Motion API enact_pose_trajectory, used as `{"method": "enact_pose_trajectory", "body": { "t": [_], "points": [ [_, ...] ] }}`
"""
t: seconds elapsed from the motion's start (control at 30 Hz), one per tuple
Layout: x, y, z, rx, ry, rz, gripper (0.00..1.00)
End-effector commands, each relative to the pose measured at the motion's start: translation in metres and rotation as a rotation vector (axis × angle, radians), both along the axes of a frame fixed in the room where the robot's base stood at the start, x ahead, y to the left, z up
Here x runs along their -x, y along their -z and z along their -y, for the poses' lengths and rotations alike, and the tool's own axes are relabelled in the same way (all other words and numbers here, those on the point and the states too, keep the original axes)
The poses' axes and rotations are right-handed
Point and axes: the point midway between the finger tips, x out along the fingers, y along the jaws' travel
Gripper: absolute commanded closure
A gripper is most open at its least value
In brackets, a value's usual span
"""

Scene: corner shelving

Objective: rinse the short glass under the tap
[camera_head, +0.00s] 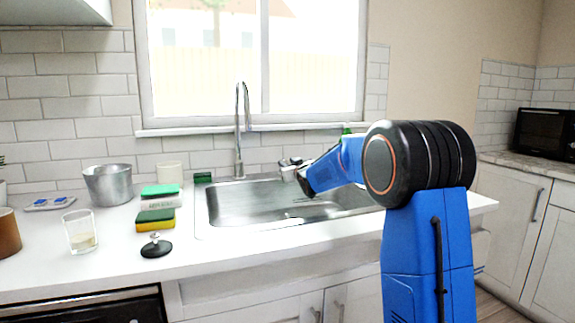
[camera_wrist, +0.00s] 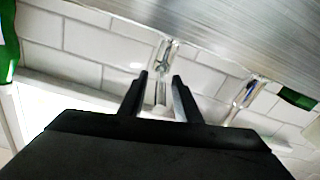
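The short glass (camera_head: 81,232) stands upright on the counter at the far left in the head view, with some pale liquid in its bottom. The tall chrome tap (camera_head: 239,130) rises behind the sink (camera_head: 212,212); no water shows from its spout. My gripper (camera_head: 290,168) is behind the sink, right of the tap, far from the glass. In the wrist view, which looks upside down, my gripper (camera_wrist: 161,82) is open. Its fingers lie either side of a chrome tap handle (camera_wrist: 164,55), with gaps beside it; I cannot tell whether they touch it.
Sponges (camera_head: 156,220), a black sink plug (camera_head: 156,248), a metal pot (camera_head: 108,185) and a pale cup (camera_head: 169,173) stand left of the sink. A brown cup (camera_head: 8,234) is at the left edge. A green object (camera_head: 203,178) lies beside the tap. The sink basin looks empty.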

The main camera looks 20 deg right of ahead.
Motion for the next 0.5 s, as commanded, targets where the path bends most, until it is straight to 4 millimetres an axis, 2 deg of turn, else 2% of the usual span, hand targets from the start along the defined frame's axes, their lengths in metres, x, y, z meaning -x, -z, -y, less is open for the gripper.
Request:
{"method": "enact_pose_trajectory", "body": {
  "t": [0.33, 0.47, 0.5],
  "points": [
    [-0.003, 0.0, -0.0002, 0.0, 0.0, 0.0, 0.7],
    [-0.003, 0.0, -0.0003, 0.0, 0.0, 0.0, 1.0],
    [-0.003, 0.0, -0.0003, 0.0, 0.0, 0.0, 1.0]
  ]
}}
